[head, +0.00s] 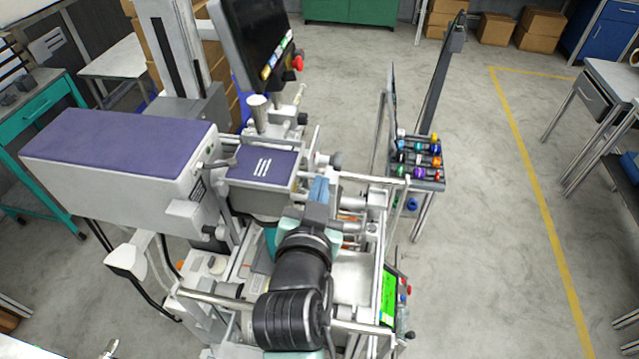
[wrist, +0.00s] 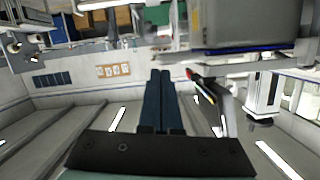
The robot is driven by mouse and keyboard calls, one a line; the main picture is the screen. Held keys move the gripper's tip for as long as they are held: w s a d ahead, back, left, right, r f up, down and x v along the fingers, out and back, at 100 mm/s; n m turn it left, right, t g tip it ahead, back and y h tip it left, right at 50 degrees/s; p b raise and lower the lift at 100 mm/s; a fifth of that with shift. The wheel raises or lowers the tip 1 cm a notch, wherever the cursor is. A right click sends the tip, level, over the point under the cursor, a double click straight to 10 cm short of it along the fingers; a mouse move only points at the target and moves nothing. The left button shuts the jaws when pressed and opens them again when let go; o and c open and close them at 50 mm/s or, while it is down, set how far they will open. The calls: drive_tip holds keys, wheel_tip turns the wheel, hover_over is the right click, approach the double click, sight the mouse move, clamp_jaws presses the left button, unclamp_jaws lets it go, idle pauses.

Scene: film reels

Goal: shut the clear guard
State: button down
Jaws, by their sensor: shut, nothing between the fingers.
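My gripper (head: 320,186) is over the middle of the machine in the head view, beside the purple-topped block. Its dark blue fingers are pressed together and empty in the wrist view (wrist: 160,75). The grey machine (head: 120,160) has a purple top, metal rods and rollers. I cannot make out the clear guard with certainty; a metal rod (head: 375,178) crosses just right of my fingers, and whether it belongs to the guard is unclear. My arm hides part of the machine. No contact between the fingers and anything can be made out.
A rack of coloured caps (head: 418,158) stands right of the machine. A dark monitor (head: 250,45) rises behind it. A green display (head: 389,298) is at its right front. A grey housing (wrist: 240,25) is close in the wrist view.

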drive_tip(key=shift+f, duration=0.1)
wheel_tip(320, 180, down, 13)
drive_tip(key=b, duration=1.1)
drive_tip(key=shift+f, duration=0.2)
drive_tip(key=s+a+r, duration=0.1)
drive_tip(key=s+r, duration=0.6)
drive_tip(key=s, duration=0.3)
drive_tip(key=w+a+r+n+t+y, duration=0.2)
drive_tip(key=r+t, duration=0.5)
drive_tip(key=r, duration=1.7)
drive_tip(key=s+r+n+t+y, duration=0.1)
drive_tip(key=s+r+t, duration=0.4)
drive_tip(key=r, duration=1.1)
drive_tip(key=shift+s+r+n+t, duration=0.3)
drive_tip(key=shift+s+n, duration=0.2)
drive_tip(key=shift+n, duration=0.4)
